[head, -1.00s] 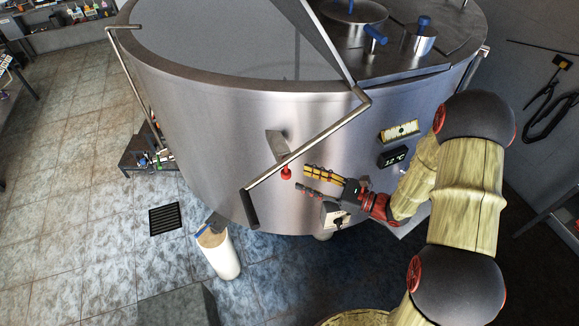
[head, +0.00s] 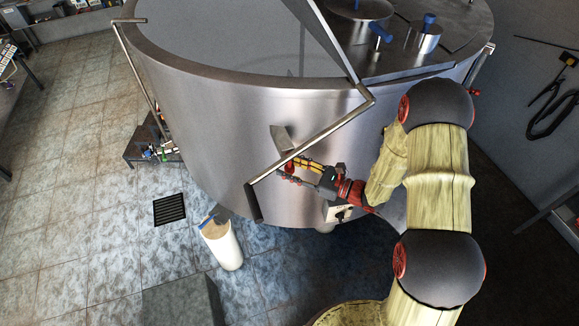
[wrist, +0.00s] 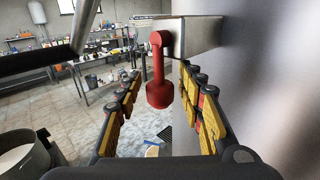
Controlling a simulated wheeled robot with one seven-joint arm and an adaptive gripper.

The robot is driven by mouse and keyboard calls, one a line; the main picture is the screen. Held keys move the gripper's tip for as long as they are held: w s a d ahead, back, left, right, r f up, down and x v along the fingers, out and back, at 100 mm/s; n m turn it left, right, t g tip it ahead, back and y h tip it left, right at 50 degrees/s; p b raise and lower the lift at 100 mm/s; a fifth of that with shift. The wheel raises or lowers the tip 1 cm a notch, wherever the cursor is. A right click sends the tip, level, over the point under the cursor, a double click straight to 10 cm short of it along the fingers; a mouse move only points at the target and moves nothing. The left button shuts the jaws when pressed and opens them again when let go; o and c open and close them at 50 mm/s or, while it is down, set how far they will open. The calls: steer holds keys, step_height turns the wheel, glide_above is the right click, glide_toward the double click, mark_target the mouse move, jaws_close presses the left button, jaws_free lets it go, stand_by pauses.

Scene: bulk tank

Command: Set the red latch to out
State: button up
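The red latch (wrist: 159,85) hangs down from a steel bracket (wrist: 195,36) on the tank wall, with its thick round end at the bottom. In the head view only a small bit of the red latch (head: 289,167) shows, behind the slanting bar and beside my fingers. My gripper (head: 292,172) is at the latch, reaching in from the right along the tank's side. In the wrist view my gripper (wrist: 161,76) is open, with one yellow-padded finger on each side of the latch. Gaps show between latch and fingers; I see no contact.
A slanting steel bar with a black grip (head: 253,203) crosses just in front of the latch. The curved tank wall (head: 220,130) is close along my right finger.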

jaws_close()
stand_by(0.7)
